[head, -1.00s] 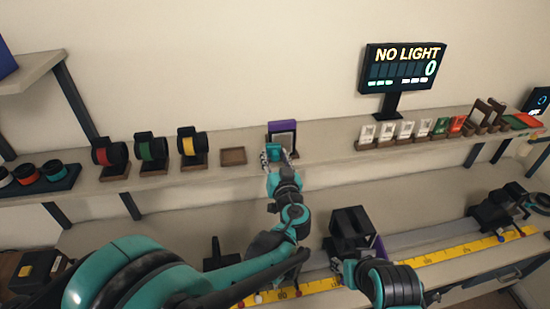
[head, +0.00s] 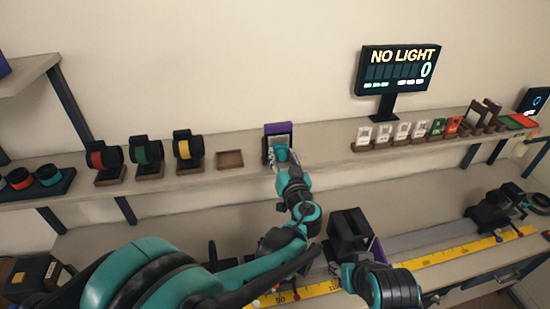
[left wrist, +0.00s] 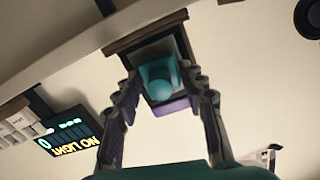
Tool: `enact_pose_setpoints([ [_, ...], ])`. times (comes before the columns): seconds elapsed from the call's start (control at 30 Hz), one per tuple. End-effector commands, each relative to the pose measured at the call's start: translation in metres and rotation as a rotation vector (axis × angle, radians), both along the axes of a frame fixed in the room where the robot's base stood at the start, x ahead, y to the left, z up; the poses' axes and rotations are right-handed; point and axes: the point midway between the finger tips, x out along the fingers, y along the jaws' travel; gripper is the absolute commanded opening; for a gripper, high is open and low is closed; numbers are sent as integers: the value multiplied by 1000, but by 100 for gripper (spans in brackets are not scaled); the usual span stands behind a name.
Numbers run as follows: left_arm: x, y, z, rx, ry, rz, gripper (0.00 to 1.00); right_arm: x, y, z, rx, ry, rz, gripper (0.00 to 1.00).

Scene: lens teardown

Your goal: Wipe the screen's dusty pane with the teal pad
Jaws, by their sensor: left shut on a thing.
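The screen (head: 277,129) stands on the back shelf, with a purple top edge and a greyish pane in a dark frame. It also shows upside down in the left wrist view (left wrist: 172,107). My left gripper (head: 280,160) is shut on the teal pad (head: 281,153), in front of the pane. In the left wrist view the pad (left wrist: 160,78) sits between the fingers and covers the pane's middle; I cannot tell whether it touches. My right gripper (head: 348,268) is low in the head view beside a dark block, its fingers unclear.
An empty wooden tray (head: 230,160) and ringed lens stands (head: 187,150) are left of the screen. A "NO LIGHT" display (head: 398,70) and a row of small framed cards (head: 403,131) are to the right. A yellow ruler (head: 440,258) runs along the lower bench.

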Motion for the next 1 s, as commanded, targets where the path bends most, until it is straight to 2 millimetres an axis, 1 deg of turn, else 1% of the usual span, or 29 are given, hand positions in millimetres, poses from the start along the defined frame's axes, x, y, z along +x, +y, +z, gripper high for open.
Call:
enact_pose_setpoints([
  [0.17,1,-6,0,0,0,0,18,0,0,-1,0,0,0,40],
  [0.5,9,-33,0,0,0,0,17,0,0,-6,0,0,0,40],
  [0.57,10,-35,0,0,0,0,17,0,0,-6,0,0,0,40],
  [0.77,11,-33,0,0,0,1,17,0,0,-8,0,0,0,40],
  [1.0,6,-13,0,0,0,4,17,0,0,-10,0,0,0,40],
])
